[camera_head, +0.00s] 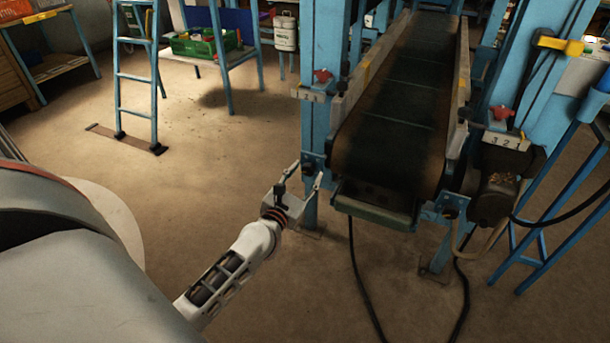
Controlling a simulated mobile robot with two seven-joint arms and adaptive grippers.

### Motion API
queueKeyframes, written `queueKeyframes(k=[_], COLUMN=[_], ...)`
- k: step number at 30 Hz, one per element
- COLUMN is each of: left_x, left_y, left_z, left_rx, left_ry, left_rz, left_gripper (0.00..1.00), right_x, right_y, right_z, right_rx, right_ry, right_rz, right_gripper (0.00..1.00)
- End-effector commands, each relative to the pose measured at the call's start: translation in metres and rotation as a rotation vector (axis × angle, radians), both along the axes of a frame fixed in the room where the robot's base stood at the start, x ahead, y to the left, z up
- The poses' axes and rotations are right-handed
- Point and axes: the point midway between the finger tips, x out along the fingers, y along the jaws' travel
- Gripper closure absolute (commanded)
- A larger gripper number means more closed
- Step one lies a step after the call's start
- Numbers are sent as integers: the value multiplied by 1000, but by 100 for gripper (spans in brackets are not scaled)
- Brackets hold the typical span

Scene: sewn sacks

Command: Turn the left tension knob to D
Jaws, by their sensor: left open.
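A red knob (322,75) sits on the left blue post of the conveyor, above a small pale plate (308,95) whose marks are too small to read. A second red knob (503,113) sits on the right side above a pale plate (504,140) marked 3 2 1. My left gripper (306,174) is open and empty, low by the left post and well below the left red knob. It appears apart from both knobs. I cannot tell whether its fingers touch the post. My right gripper is not in view.
The dark conveyor belt (400,100) runs away between blue posts. A blue stepladder (136,75) and a table with a green crate (200,42) stand at the back left. Black cables (357,275) hang to the floor. Open floor (215,160) lies left of the conveyor.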

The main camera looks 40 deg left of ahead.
Motion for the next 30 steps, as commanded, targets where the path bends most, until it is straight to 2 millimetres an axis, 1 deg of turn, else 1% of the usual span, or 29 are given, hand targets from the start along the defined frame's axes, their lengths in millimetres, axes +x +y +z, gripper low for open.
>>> queueKeyframes(k=[6,8,9,10,11,22,26,30], left_x=[0,0,0,0,0,0,0,1], left_y=[0,0,0,0,0,0,0,0], left_z=[0,0,0,0,0,0,1,3], left_rx=[1,1,1,1,1,36,95,191], left_ry=[1,1,1,1,1,9,22,44], left_rz=[0,0,0,0,0,0,0,0], left_gripper=[56,72,82,90,95,95,95,95], right_x=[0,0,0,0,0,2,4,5], right_y=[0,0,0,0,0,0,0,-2], right_z=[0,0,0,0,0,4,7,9], right_rx=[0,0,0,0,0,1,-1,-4], right_ry=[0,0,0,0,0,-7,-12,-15], right_rz=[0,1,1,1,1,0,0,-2], right_gripper=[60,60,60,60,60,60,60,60])
